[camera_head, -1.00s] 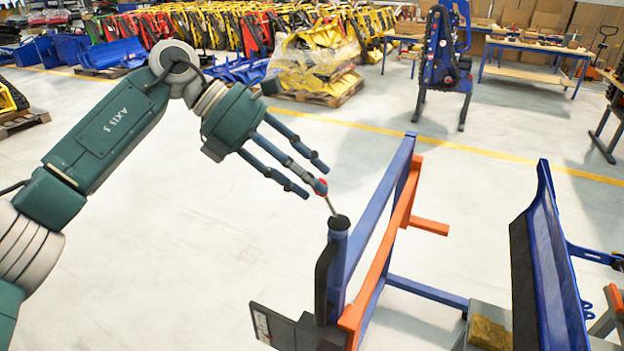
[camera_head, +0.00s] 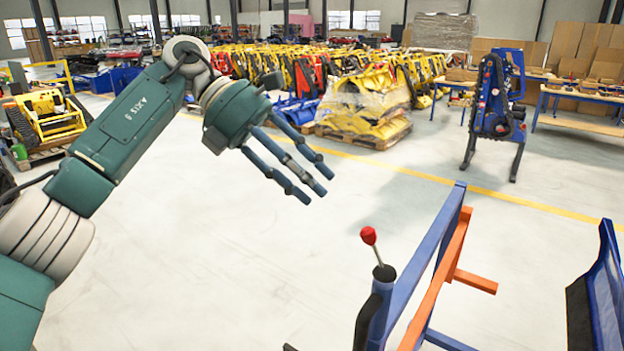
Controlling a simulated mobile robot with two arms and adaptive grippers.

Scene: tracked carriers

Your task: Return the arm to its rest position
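My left arm comes in from the left, green with grey joints. Its gripper (camera_head: 306,179) has long dark blue fingers that are spread apart with nothing between them. It hangs in the air, above and to the left of a lever with a red knob (camera_head: 368,236), clear of it. The lever stands upright, leaning slightly, on top of a dark blue post (camera_head: 376,311) at the end of a blue and orange frame. My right gripper does not show.
The blue and orange frame (camera_head: 440,270) stands at the lower right, with a blue panel (camera_head: 608,290) beyond it. A blue stand (camera_head: 497,105) and a wrapped yellow pallet load (camera_head: 366,105) are farther back. The grey floor (camera_head: 220,280) in the middle is clear.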

